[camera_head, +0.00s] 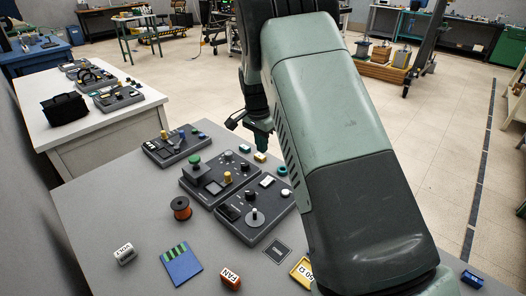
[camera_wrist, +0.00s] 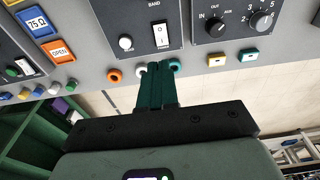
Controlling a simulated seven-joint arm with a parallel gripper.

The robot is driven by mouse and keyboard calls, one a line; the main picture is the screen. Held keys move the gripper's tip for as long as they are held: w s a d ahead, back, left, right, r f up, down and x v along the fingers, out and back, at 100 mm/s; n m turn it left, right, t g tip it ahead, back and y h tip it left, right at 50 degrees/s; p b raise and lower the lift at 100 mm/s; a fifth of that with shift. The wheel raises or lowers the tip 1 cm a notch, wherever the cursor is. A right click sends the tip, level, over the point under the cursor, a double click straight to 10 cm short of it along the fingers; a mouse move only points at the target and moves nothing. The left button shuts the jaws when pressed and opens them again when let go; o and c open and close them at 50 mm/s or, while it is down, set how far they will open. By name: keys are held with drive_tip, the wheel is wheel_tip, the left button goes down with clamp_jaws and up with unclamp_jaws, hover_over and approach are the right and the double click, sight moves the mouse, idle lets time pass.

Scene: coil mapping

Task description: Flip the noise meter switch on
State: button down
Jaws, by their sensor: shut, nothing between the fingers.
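In the wrist view a white rocker switch (camera_wrist: 161,36) sits on a dark control panel (camera_wrist: 130,20) below the word BAND. I cannot read a noise meter label, so I cannot tell whether this is its switch. My gripper (camera_wrist: 160,68) is shut and empty, its green fingers together just below that panel, between a white ring and a teal ring. The fingertips appear apart from the rocker. In the head view my gripper (camera_head: 262,146) hangs by the far edge of the grey table, beyond the control panels (camera_head: 228,200), and my arm hides part of the right side.
A round knob (camera_wrist: 216,27) marked IN, OUT, AUX and a numbered knob (camera_wrist: 262,20) lie right of the rocker. An orange ring (camera_wrist: 114,75) and small coloured blocks line the table edge. An orange spool (camera_head: 181,208) and a blue card (camera_head: 182,264) lie nearer the front.

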sight(270, 177)
idle(0.3)
drive_tip(key=shift+w+d+r, duration=0.1)
drive_tip(key=shift+w+d, duration=0.3)
drive_tip(key=shift+w, duration=0.15)
drive_tip(key=f, duration=0.4)
drive_tip(key=w+d+f, duration=0.1)
drive_tip(key=f, duration=0.9)
drive_tip(key=shift+w+d, duration=0.25)
drive_tip(key=shift+d, duration=0.05)
